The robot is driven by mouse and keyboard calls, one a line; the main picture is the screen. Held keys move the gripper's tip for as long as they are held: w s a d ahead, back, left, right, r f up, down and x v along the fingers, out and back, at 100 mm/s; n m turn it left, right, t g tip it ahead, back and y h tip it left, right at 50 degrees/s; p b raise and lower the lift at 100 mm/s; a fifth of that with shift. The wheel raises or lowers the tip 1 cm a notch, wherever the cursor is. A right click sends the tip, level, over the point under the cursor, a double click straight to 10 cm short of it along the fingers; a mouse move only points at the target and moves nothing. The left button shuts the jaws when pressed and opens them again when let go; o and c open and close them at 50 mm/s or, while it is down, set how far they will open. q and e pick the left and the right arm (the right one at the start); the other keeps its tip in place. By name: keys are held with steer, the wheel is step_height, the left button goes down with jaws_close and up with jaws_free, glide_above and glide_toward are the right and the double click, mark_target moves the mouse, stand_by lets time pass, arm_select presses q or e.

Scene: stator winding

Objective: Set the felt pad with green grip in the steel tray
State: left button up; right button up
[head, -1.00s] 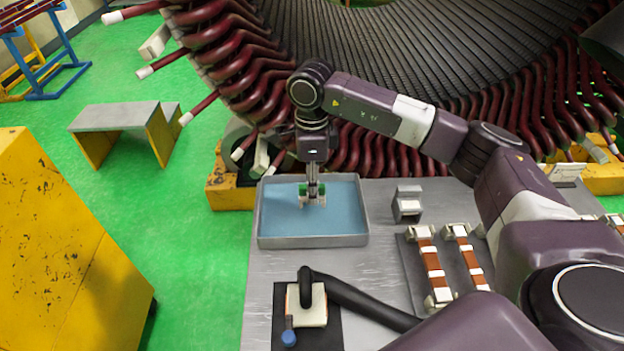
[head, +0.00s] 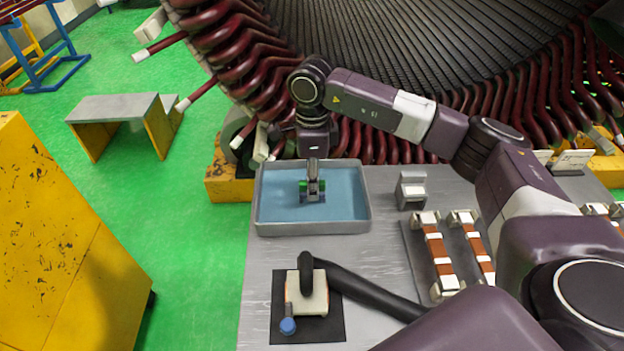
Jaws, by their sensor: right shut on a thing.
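The steel tray (head: 264,228) has a blue lining and stands on the grey worktable at its far left. My right gripper (head: 313,190) points down inside the tray's outline and is shut on the felt pad with green grip (head: 303,186). My left gripper is not in view.
A device with a black hose (head: 360,288) and blue knob lies on a dark mat (head: 308,330) in front of the tray. A small grey holder (head: 411,190) stands right of the tray, near wrapped copper bars (head: 436,255). The stator's dark red coils (head: 220,50) rise behind the table.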

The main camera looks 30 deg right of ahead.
steer(key=shift+f, duration=0.1)
stand_by(0.3)
steer(key=shift+f+b, duration=0.45)
steer(key=shift+f, duration=0.1)
steer(key=o, duration=1.4)
steer(key=shift+c, duration=0.2)
step_height(320, 180, up, 12)
steer(key=shift+r, duration=0.1)
